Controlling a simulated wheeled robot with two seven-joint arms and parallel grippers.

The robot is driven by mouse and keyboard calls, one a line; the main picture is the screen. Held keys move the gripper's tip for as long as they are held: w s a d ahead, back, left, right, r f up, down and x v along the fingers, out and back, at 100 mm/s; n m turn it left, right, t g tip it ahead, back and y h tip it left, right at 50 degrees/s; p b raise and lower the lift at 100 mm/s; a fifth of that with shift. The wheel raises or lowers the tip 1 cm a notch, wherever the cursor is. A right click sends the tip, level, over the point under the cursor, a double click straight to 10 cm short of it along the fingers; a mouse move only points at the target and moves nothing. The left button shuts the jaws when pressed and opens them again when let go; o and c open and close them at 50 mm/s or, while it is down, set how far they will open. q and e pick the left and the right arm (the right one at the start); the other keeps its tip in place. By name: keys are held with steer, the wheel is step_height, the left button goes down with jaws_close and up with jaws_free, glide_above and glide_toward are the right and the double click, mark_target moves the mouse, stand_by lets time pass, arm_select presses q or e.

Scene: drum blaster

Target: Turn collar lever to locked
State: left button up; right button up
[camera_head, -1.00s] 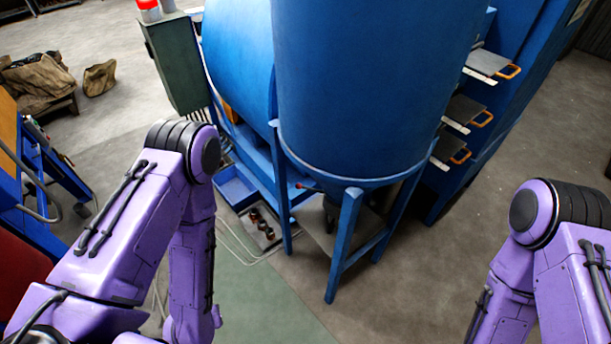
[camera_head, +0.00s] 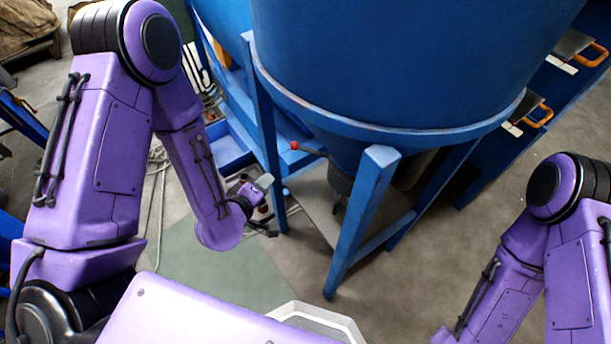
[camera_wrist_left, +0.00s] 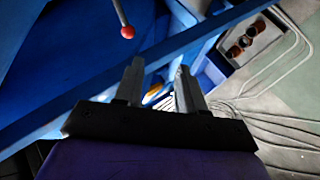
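The collar lever (camera_head: 312,149) is a dark rod with a red ball knob (camera_head: 294,145), sticking out to the left from under the blue hopper (camera_head: 400,60). In the left wrist view the red knob (camera_wrist_left: 128,32) hangs beyond the fingertips, a little left of the gap between them. My left gripper (camera_head: 266,206) is below and left of the knob, apart from it. In the left wrist view its two fingers (camera_wrist_left: 158,72) stand apart with nothing between them. My right gripper is out of view; only my right arm shows at the right edge.
A blue support leg (camera_head: 360,220) stands in front of the collar, and another leg (camera_head: 268,130) is close behind my left gripper. A tray of round coppery parts (camera_wrist_left: 250,40) lies on the floor. Shelves with orange handles (camera_head: 540,115) are at the right. White cables (camera_head: 155,190) lie at the left.

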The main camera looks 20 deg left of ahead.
mark_target(305, 150)
arm_select(q)
steer(key=w+d+f+n+t+h+b, duration=0.2)
steer(key=w+f+t+b, duration=0.1)
steer(key=w+f+b, duration=0.4)
steer(key=w+d+r+b, duration=0.1)
steer(key=w+b, duration=0.1)
steer(key=w, duration=0.1)
steer(key=w+d+r+n+t+b, duration=0.1)
steer(key=w+b, duration=0.1)
steer(key=w, duration=0.2)
steer(key=w+d+r+t+h+b, duration=0.1)
steer(key=w+d+b, duration=0.1)
steer(key=w+b, duration=0.1)
steer(key=shift+w+n, duration=0.3)
steer(key=shift+w, duration=0.4)
jaws_close()
steer(key=shift+r, duration=0.1)
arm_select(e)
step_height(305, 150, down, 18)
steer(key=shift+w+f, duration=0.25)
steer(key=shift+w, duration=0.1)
